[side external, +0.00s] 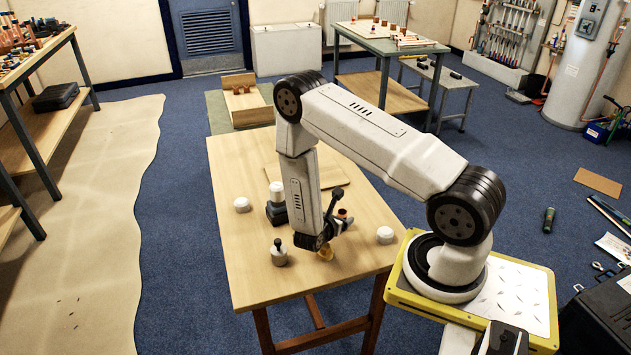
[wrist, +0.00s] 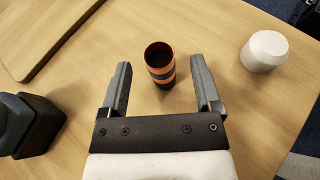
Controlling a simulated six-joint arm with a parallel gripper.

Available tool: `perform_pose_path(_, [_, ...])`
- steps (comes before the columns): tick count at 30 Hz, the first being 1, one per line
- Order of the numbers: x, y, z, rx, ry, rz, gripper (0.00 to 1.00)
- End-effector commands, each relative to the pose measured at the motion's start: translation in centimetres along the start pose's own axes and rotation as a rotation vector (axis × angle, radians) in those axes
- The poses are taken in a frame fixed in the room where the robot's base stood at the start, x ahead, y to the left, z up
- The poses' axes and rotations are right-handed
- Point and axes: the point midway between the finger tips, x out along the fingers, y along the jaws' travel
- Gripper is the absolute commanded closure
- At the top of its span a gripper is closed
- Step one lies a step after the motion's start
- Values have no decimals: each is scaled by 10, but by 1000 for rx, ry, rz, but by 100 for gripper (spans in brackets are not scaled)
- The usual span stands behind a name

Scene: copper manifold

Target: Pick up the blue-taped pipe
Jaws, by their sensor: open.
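The blue-taped pipe (wrist: 160,63) is a short copper tube standing upright on the wooden table, with a dark blue band around it and its open end facing up. My gripper (wrist: 161,76) is open, with one finger to the left and one to the right of the pipe in the wrist view. Gaps show on both sides, and nothing is held. In the side view my gripper (side external: 341,207) is low over the table near the pipe.
A white round piece (wrist: 264,50) stands to the right; a dark block (wrist: 32,125) is at left. A wooden board (wrist: 40,30) lies at upper left.

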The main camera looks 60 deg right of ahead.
Motion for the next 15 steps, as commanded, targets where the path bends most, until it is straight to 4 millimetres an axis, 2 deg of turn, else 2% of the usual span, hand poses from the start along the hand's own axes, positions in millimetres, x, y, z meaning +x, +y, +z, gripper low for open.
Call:
perform_pose_path(9, [33,-1,0,2,0,-4,19])
perform_pose_path(15, [43,-1,0,1,0,-2,19])
